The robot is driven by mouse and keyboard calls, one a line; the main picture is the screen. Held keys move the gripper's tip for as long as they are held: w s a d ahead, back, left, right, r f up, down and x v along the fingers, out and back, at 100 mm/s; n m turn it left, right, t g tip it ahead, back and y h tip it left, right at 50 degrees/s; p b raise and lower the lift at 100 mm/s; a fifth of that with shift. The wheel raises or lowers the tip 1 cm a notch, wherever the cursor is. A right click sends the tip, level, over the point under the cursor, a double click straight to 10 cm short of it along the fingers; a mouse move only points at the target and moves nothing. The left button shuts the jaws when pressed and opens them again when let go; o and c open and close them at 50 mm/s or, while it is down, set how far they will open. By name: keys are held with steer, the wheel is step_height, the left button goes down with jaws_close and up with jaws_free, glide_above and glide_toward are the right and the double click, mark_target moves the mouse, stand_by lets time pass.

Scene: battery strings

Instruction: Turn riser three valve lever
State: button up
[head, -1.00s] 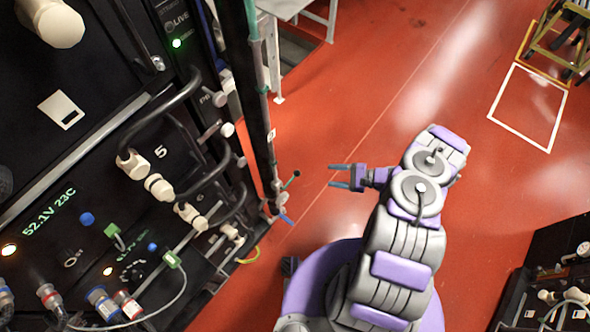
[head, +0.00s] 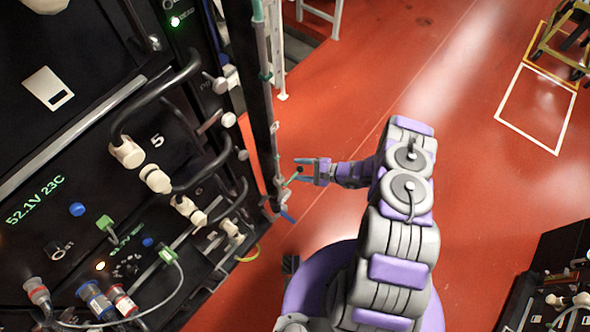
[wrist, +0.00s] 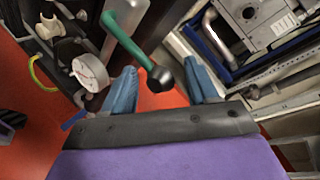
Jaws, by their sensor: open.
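The valve lever is a green bar with a round black knob. In the wrist view the lever (wrist: 127,38) comes down from the top, and its knob (wrist: 160,79) lies between my blue fingers as seen there. My gripper (wrist: 160,88) is open; I cannot tell whether the fingers touch the lever. In the head view my gripper (head: 300,171) is beside the dark vertical riser (head: 264,120), and the small green lever (head: 292,178) shows at its fingertips. No riser number is readable.
A round white gauge (wrist: 90,72) is close to the left finger in the wrist view. The black battery rack (head: 90,150) with hoses and cables fills the left of the head view. Red floor (head: 340,90) is open behind my arm.

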steer(key=shift+x, duration=1.35)
steer(key=shift+c, duration=0.2)
jaws_close()
